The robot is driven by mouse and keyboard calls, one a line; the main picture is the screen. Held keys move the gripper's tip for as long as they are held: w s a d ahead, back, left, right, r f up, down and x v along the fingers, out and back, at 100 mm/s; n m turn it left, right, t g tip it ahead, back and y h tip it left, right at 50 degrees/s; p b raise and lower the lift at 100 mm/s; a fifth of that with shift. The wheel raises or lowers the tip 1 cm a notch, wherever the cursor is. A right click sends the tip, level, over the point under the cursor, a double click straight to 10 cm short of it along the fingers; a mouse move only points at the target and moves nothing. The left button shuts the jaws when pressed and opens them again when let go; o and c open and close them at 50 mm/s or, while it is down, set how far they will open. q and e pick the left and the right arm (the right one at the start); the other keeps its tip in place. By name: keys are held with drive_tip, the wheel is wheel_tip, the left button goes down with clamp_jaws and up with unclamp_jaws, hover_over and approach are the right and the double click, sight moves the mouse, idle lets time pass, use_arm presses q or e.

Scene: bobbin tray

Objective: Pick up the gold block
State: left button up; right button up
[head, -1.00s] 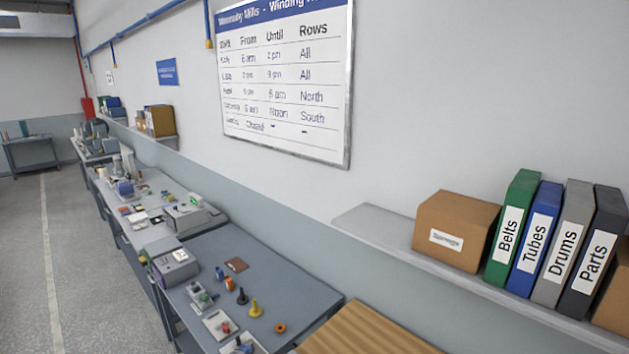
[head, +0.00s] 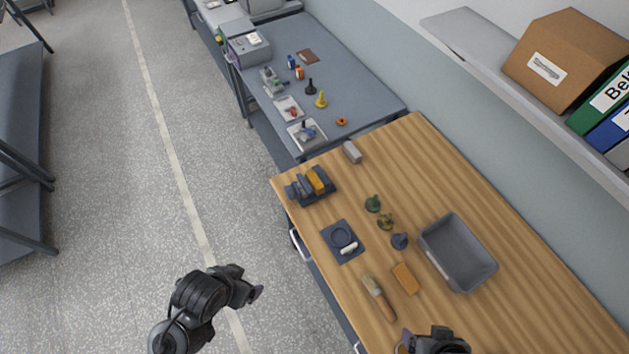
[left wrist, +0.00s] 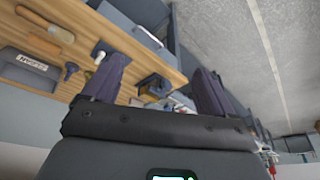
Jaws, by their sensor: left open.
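A flat orange-tan block (head: 405,278) lies by the brush. My left gripper (head: 252,291) is over the floor, left of the table and apart from both blocks. In the left wrist view its fingers (left wrist: 160,85) are spread and empty; the dark holder (left wrist: 153,88) shows beyond them, its contents unclear. My right gripper (head: 438,342) is partly cut off at the bottom edge; its fingers are not clear.
A shelf (head: 500,60) overhangs the wall side. Open floor lies left.

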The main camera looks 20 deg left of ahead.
idle(0.5)
use_arm(q)
drive_tip(key=c, duration=0.4)
